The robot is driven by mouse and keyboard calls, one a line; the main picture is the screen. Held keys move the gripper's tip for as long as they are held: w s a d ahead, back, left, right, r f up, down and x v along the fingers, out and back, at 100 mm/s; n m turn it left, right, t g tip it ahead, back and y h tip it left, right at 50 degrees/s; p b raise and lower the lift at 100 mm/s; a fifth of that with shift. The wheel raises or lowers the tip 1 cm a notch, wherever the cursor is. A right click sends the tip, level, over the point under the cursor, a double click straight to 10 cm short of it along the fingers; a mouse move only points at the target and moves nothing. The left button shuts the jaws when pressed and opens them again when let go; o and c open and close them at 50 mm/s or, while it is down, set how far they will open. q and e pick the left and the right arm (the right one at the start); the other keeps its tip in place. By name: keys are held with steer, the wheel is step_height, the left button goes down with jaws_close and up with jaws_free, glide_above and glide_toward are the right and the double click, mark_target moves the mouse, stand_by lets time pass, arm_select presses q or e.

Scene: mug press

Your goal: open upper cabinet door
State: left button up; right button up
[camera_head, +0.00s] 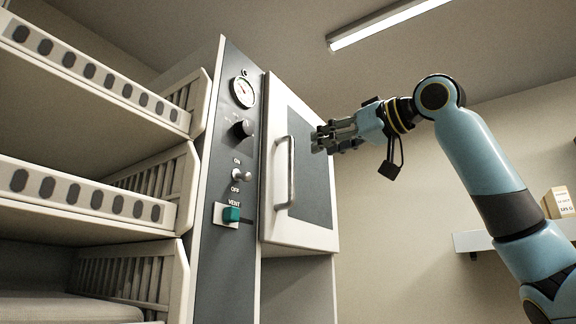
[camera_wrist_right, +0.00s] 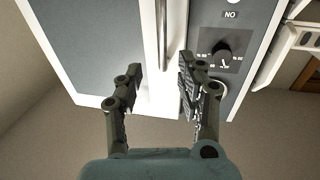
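The upper cabinet door (camera_head: 308,168) is a white frame with a grey panel, and it looks closed. Its vertical metal handle (camera_head: 284,172) is on the door's left side. My right gripper (camera_head: 318,138) is in front of the door, to the right of the handle in the head view. In the right wrist view the gripper (camera_wrist_right: 158,75) has its two fingers apart and nothing between them. The handle (camera_wrist_right: 162,35) shows beyond the fingertips, roughly in line with the gap, and looks apart from them. My left gripper is not in view.
A grey control panel (camera_head: 222,270) left of the door carries a gauge (camera_head: 243,92), a black knob (camera_head: 243,129), a switch (camera_head: 241,175) and a green vent lever (camera_head: 231,214). Racks (camera_head: 90,195) stand at the left. A shelf (camera_head: 470,241) with a box (camera_head: 560,201) is at the right.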

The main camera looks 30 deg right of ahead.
mark_target(293, 159)
steer(key=w+p, duration=0.1)
steer(key=w, duration=0.2)
steer(key=w+a+p, duration=0.1)
steer(key=w+p, duration=0.1)
steer(key=w, duration=0.1)
steer(key=w+a+p, duration=0.1)
steer(key=w, duration=0.2)
steer(key=shift+w+r, duration=0.1)
steer(key=shift+w, duration=0.15)
steer(key=shift+w+a, duration=0.2)
steer(key=shift+w, duration=0.3)
steer(key=shift+f, duration=0.2)
steer(key=shift+s, duration=0.1)
steer(key=shift+c, duration=0.3)
steer(key=shift+c, duration=1.2)
jaws_close()
